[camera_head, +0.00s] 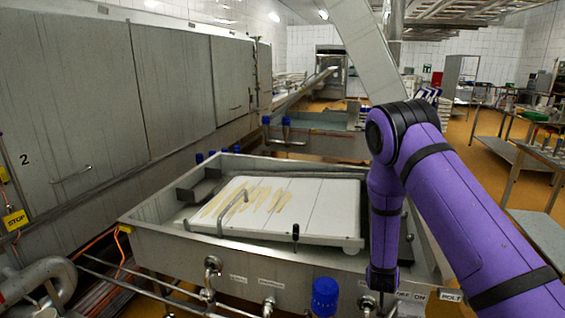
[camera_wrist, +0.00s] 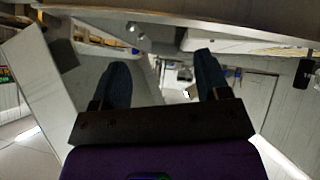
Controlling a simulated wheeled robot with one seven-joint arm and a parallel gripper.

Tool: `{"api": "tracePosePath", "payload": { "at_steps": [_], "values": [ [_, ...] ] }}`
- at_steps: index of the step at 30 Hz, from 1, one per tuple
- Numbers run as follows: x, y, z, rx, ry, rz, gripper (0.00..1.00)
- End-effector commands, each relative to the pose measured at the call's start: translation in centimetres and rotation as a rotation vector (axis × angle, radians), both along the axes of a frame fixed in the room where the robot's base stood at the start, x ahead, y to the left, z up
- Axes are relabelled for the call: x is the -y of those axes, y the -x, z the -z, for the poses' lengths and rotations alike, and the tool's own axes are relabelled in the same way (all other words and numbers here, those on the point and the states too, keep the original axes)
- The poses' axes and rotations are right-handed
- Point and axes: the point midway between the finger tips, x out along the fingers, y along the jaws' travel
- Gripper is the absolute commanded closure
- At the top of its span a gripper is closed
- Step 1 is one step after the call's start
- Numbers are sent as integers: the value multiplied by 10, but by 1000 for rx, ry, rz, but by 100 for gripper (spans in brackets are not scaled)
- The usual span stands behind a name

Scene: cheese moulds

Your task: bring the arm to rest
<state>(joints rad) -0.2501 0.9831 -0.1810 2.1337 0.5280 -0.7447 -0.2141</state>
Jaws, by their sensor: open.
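My gripper (camera_wrist: 160,88) shows in the wrist view with its two dark fingers wide apart. It is open, and nothing is held between the fingers. In the head view my purple arm comes in from the right, bends at a raised elbow and hangs down at the right end of a steel vat. The gripper itself cannot be made out in the head view.
The steel vat (camera_head: 160,243) holds a white board (camera_head: 330,216) with pale yellow streaks and a bent metal handle. A blue-capped valve (camera_head: 325,297) stands at its front. Large steel cabinets (camera_head: 80,100) line the left. Steel tables (camera_head: 510,150) stand at right, with open yellow floor between.

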Motion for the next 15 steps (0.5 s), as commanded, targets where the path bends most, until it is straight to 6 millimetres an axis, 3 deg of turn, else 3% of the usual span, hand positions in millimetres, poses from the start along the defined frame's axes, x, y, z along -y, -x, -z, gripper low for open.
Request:
{"api": "tracePosePath", "payload": {
  "at_steps": [1,7,15],
  "values": [
    [-3,-4,-21,3,-31,2,31],
    [-17,-7,-88,-26,-144,-10,31],
    [-31,9,-180,-62,-270,-45,31]
  ]
}}
